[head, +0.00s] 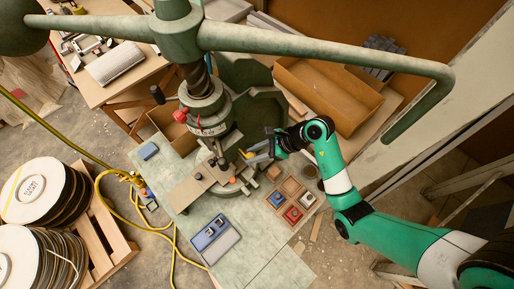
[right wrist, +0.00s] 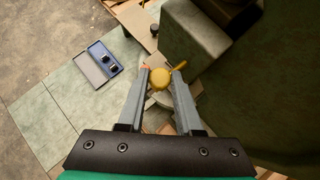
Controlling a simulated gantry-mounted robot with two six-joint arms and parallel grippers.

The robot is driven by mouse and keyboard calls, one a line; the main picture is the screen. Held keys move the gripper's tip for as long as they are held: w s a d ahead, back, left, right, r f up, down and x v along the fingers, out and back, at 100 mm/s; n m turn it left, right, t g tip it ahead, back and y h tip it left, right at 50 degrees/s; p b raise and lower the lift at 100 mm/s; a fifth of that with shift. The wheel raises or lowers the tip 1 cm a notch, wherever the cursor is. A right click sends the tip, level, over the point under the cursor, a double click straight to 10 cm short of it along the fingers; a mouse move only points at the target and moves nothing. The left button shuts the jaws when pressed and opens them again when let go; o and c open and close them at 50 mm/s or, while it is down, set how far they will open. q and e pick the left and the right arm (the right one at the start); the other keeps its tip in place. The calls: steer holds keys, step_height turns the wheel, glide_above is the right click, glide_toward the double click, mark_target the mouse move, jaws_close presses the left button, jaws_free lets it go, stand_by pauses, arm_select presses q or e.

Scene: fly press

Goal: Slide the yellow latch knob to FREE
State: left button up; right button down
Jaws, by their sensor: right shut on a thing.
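The yellow latch knob (right wrist: 160,78) sits between the fingertips of my right gripper (right wrist: 163,80) in the right wrist view, with a short yellow arm sticking out to its right. In the head view the yellow knob (head: 247,154) shows at the right side of the green fly press (head: 208,105). My right gripper (head: 262,152) reaches it from the right and is shut on it. The FREE marking is too small to make out. My left gripper is not in view.
A wooden tray with coloured blocks (head: 293,201) lies right of the press base. A grey case (head: 214,238) lies at the bench front. A long green press arm (head: 330,50) spans overhead. Cable reels (head: 40,190) stand at left. The front bench is mostly clear.

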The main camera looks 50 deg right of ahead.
steer(key=c, duration=0.8)
jaws_free()
steer(key=shift+s, duration=0.2)
steer(key=shift+c, duration=0.2)
steer(key=p+v, duration=0.1)
steer(key=v, duration=1)
steer(key=shift+s+r, duration=0.15)
steer(key=shift+r, duration=0.1)
steer(key=shift+d, duration=0.1)
